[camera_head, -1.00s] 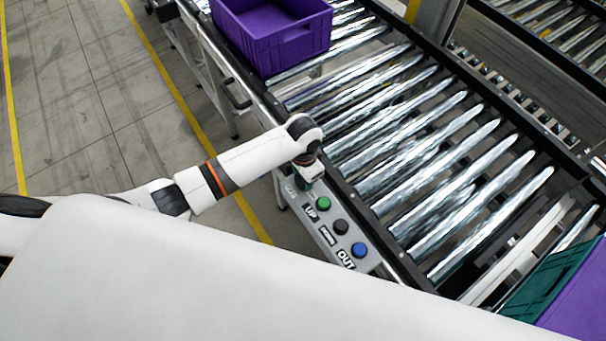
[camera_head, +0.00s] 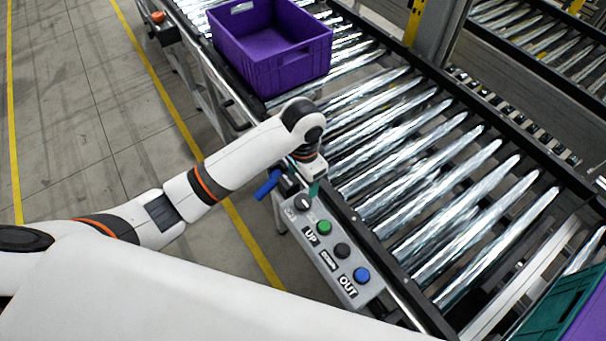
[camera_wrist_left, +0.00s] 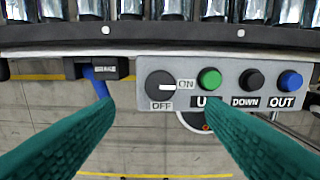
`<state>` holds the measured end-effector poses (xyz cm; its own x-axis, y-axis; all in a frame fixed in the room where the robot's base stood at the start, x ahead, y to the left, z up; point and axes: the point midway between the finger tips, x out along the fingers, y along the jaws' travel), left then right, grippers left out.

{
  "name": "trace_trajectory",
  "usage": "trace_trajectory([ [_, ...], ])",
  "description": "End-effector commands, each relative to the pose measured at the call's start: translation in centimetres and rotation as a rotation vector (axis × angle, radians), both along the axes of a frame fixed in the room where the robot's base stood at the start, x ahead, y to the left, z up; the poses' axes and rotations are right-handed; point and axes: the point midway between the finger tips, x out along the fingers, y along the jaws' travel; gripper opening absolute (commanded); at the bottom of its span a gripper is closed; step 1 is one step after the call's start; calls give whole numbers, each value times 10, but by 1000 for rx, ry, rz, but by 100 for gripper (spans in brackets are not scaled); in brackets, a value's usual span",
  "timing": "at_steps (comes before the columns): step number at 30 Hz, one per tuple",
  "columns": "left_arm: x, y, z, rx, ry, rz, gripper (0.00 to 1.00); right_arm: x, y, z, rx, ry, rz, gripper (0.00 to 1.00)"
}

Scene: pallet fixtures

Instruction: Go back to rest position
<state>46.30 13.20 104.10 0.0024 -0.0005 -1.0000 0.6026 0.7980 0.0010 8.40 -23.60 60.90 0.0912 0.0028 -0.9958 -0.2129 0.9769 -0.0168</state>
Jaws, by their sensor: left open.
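My left gripper (camera_head: 312,188) hangs at the conveyor's near edge, over the grey control panel (camera_head: 338,262). In the left wrist view its two green fingers (camera_wrist_left: 156,108) are spread wide with nothing between them. The panel shows there too (camera_wrist_left: 225,72), with a black rotary switch (camera_wrist_left: 160,87) whose white mark points toward ON. Beside the switch are a green UP button (camera_wrist_left: 209,79), a black DOWN button (camera_wrist_left: 252,80) and a blue OUT button (camera_wrist_left: 290,81). No finger visibly touches them. My right gripper is out of view.
A purple crate (camera_head: 270,62) stands on the roller conveyor (camera_head: 430,190). A blue lever (camera_head: 268,186) sticks out beside the panel. Green and purple crates (camera_head: 565,305) show at the lower right. The floor to the left is clear, with yellow lines.

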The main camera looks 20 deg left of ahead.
Motion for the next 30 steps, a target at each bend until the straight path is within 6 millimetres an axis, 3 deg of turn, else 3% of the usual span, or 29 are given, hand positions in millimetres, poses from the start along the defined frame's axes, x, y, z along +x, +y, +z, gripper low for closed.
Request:
trace_trajectory([
  [7,0,0,21,-1,-1,0,64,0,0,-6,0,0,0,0],
  [23,0,0,21,-1,1,0,64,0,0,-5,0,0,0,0],
  [26,-7,-4,16,-19,-4,2,64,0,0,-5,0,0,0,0],
  [30,-38,-17,-3,-99,-35,26,64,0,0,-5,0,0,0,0],
])
